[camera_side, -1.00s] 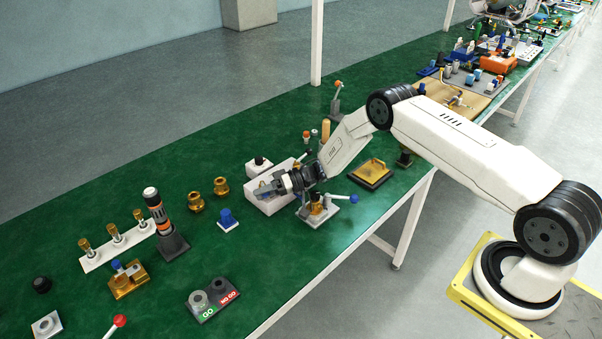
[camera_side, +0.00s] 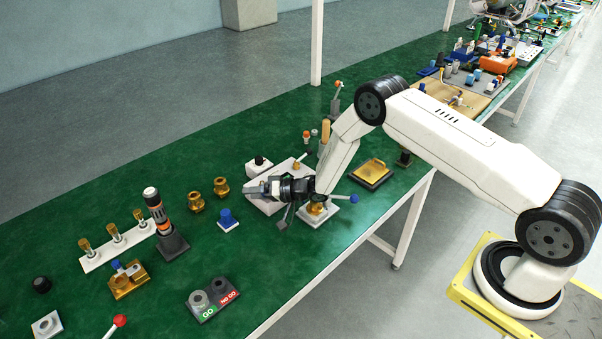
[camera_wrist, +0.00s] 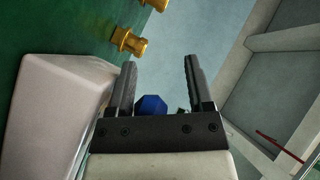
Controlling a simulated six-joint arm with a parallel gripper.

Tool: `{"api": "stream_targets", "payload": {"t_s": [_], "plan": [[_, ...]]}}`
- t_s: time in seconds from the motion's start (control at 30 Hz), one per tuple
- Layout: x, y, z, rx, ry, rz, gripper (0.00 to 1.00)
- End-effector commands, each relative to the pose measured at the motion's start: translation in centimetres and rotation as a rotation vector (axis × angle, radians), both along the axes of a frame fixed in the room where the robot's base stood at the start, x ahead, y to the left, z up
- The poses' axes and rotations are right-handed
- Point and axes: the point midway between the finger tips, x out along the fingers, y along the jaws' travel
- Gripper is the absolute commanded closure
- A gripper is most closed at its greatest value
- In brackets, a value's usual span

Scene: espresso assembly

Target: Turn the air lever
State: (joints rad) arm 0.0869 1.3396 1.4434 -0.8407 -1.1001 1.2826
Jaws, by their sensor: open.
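A lever with a blue ball knob (camera_side: 354,198) sticks out to the right of a white base plate (camera_side: 338,214) with a brass body (camera_side: 317,209). I cannot tell for certain that it is the air lever. My gripper (camera_side: 253,189) points left over a white block (camera_side: 270,205), left of this fixture. Its jaws are open with nothing between them. In the wrist view, the two dark fingers (camera_wrist: 160,62) stand apart, and a blue faceted thing (camera_wrist: 151,105) shows behind the gripper's base. My wrist partly hides the brass body.
The white block's side (camera_wrist: 55,125) is close on the left in the wrist view. A blue-topped piece (camera_side: 228,220) and brass fittings (camera_side: 221,186) stand to the left.

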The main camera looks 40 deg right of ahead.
Motion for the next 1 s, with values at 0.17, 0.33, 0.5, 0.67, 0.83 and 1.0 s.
{"api": "stream_targets", "payload": {"t_s": [0.17,0.33,0.5,0.67,0.83,1.0], "plan": [[0.3,0.2,-0.1,-0.002,0.003,-0.069,0.28],[0.7,0.4,0.0,-0.001,0.001,-0.135,0.28],[1.0,0.5,0.0,-0.001,0.001,-0.200,0.28],[1.3,0.6,0.0,-0.001,0.000,-0.261,0.28],[1.7,0.7,0.0,0.000,-0.001,-0.325,0.28],[2.1,0.7,0.1,-0.001,-0.001,-0.390,0.28]]}}
